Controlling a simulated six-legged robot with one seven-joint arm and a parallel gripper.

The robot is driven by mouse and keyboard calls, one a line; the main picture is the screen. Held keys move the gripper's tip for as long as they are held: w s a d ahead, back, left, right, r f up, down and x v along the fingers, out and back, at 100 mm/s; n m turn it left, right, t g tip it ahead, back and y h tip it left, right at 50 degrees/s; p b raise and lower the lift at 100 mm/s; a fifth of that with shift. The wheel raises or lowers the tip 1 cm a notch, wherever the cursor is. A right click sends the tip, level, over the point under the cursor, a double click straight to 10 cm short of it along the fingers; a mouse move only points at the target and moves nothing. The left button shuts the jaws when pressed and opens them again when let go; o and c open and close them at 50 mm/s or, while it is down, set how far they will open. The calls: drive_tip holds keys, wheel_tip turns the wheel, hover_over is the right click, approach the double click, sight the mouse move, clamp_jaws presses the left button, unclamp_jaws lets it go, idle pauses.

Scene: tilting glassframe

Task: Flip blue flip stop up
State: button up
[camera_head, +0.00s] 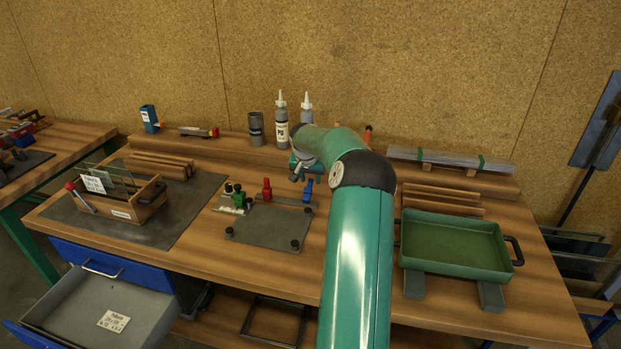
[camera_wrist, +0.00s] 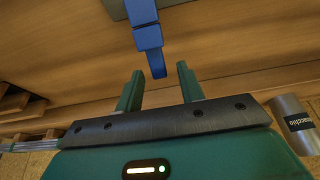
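The blue flip stop (camera_head: 308,190) is at the right end of a grey rail on the bench, behind a dark plate. In the wrist view the blue flip stop (camera_wrist: 148,37) shows large, its narrow tip pointing toward my gripper. My gripper (camera_wrist: 160,69) is open, its two green fingers apart. The tip lies between the fingertips in the picture, with no contact visible. In the head view my gripper (camera_head: 299,174) is just above and behind the stop, partly hidden by my arm. I cannot tell the stop's exact tilt.
A dark plate with knobs (camera_head: 268,227) lies in front. Bottles (camera_head: 281,124) stand behind. A green tray (camera_head: 455,245) is right, a wooden glass box (camera_head: 135,207) left.

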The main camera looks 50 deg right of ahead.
drive_tip(key=shift+f, duration=0.1)
clamp_jaws()
